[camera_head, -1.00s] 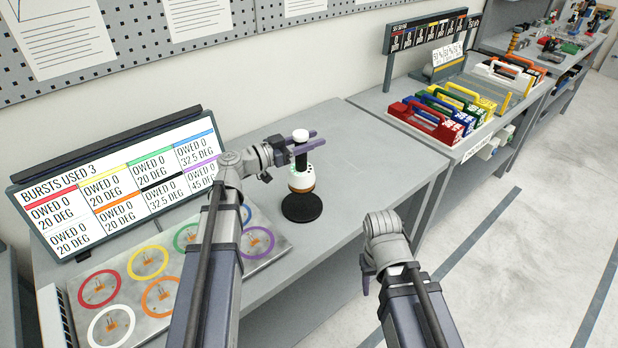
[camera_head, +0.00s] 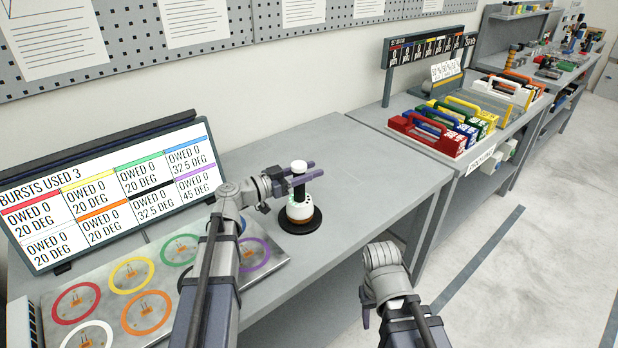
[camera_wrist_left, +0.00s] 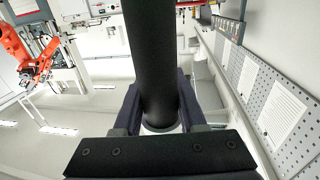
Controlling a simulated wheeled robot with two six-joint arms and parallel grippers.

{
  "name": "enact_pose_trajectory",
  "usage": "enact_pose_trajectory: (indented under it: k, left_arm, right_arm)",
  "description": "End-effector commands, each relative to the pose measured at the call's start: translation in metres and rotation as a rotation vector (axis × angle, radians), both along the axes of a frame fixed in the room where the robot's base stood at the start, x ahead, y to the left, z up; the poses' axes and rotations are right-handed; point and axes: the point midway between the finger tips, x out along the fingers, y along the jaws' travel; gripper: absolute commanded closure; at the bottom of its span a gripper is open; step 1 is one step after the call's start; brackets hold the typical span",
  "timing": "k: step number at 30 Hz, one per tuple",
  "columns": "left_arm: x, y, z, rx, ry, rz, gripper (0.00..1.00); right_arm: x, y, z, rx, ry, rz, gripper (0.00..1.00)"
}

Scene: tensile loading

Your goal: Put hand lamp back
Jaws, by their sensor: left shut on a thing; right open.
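The hand lamp (camera_head: 299,211) is upright, with a white top knob, a black handle and a white body with an orange-brown band. It stands low over a round black base (camera_head: 316,222) on the grey bench and appears to rest on it; I cannot tell whether it is fully seated. My left gripper (camera_head: 306,172) is shut on the lamp's black handle, below the white knob. The handle also shows large in the left wrist view (camera_wrist_left: 150,60), between the fingers. My right gripper (camera_head: 368,312) is open and empty, in front of the bench edge, with its fingers pointing down.
A plate with coloured rings (camera_head: 213,283) lies left of the lamp, with a display board (camera_head: 110,190) behind it. Coloured carriers (camera_head: 440,130) stand on the adjoining bench to the right. The bench right of the lamp is clear.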

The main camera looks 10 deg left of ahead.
Motion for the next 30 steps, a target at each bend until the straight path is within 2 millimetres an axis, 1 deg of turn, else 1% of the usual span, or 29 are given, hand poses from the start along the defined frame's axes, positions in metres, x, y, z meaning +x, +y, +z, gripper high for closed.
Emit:
enact_pose_trajectory:
  k: [6, 11, 12, 19, 26, 29, 30]
  left_arm:
    - [0.0, 0.0, 0.0018, -0.002, -0.001, 0.0, 1.0]
    - [0.0, 0.0, -0.0032, -0.002, -0.001, 0.0, 1.0]
    - [-0.0001, -0.0001, -0.0019, 0.0, 0.0, 0.0, 0.55]
    - [0.0, -0.0001, -0.0017, 0.0, 0.0, 0.0, 0.3]
    - [0.0001, -0.0001, -0.0012, 0.0, 0.0, 0.0, 0.3]
    - [0.0, 0.0, 0.0041, 0.0, 0.0, 0.0, 0.3]
    - [-0.0038, 0.0038, 0.0017, 0.0, 0.0, 0.002, 0.3]
  right_arm:
    - [0.0, 0.0, 0.0013, 0.0, 0.0, 0.0, 0.5]
    - [0.0, 0.0, -0.0036, 0.0, 0.0, 0.0, 0.5]
    - [0.0, 0.0, -0.0019, 0.0, 0.0, 0.0, 0.5]
    - [0.0, 0.0, -0.0017, 0.0, 0.0, 0.0, 0.5]
    - [0.0, 0.0, -0.0013, 0.0, 0.0, 0.0, 0.5]
    - [0.0, 0.0, 0.004, 0.0, 0.0, 0.0, 0.5]
    - [0.0, 0.0, 0.0017, 0.0, 0.0, 0.0, 0.5]
